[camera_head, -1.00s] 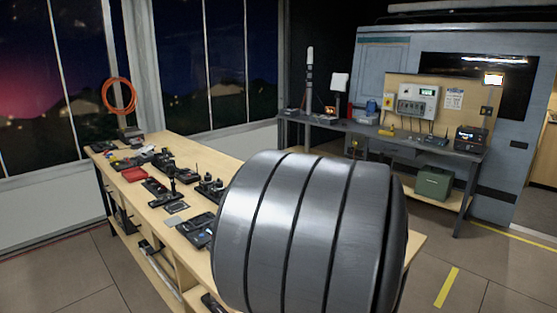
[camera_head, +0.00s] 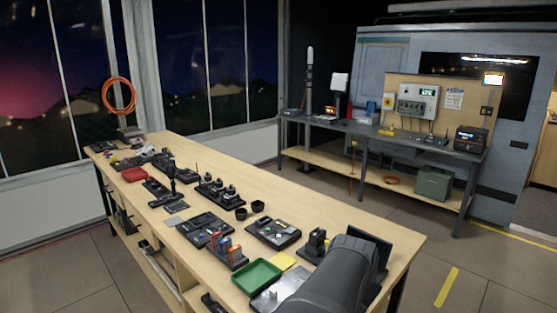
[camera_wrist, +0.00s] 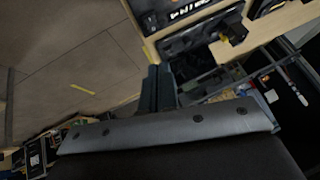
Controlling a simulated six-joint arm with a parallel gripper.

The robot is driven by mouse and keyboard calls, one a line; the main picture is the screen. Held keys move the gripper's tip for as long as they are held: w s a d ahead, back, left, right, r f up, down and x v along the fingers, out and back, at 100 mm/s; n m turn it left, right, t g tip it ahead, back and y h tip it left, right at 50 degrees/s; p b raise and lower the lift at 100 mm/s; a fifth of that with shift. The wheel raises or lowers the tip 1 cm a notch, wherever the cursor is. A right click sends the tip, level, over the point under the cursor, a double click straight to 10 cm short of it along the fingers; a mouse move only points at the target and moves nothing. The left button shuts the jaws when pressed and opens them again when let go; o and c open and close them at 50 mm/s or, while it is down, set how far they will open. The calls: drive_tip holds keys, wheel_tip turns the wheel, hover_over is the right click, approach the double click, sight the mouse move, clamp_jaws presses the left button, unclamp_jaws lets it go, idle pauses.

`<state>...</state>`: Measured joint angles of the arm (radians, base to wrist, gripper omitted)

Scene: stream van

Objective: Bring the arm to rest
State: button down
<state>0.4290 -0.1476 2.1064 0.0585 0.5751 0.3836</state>
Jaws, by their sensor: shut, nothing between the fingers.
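My gripper (camera_wrist: 158,72) shows in the wrist view as two dark fingers lying side by side, shut with nothing between them. It points out past the table edge, with floor to its left and table items to its right. In the head view my dark grey arm link covers the near right end of the wooden table (camera_head: 300,207). My gripper cannot be made out in that view.
A green tray (camera_head: 257,276), a yellow pad (camera_head: 283,261), a black tray of parts (camera_head: 273,232) and two small black cups (camera_head: 257,206) sit near the arm. More tools fill the table's far left. A back bench (camera_head: 345,125) holds instruments. Floor at right is open.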

drive_tip(key=s+a+f+n, duration=0.1)
drive_tip(key=s+a, duration=0.1)
drive_tip(key=s, duration=0.6)
drive_tip(key=shift+a+f, duration=0.15)
drive_tip(key=shift+f, duration=0.05)
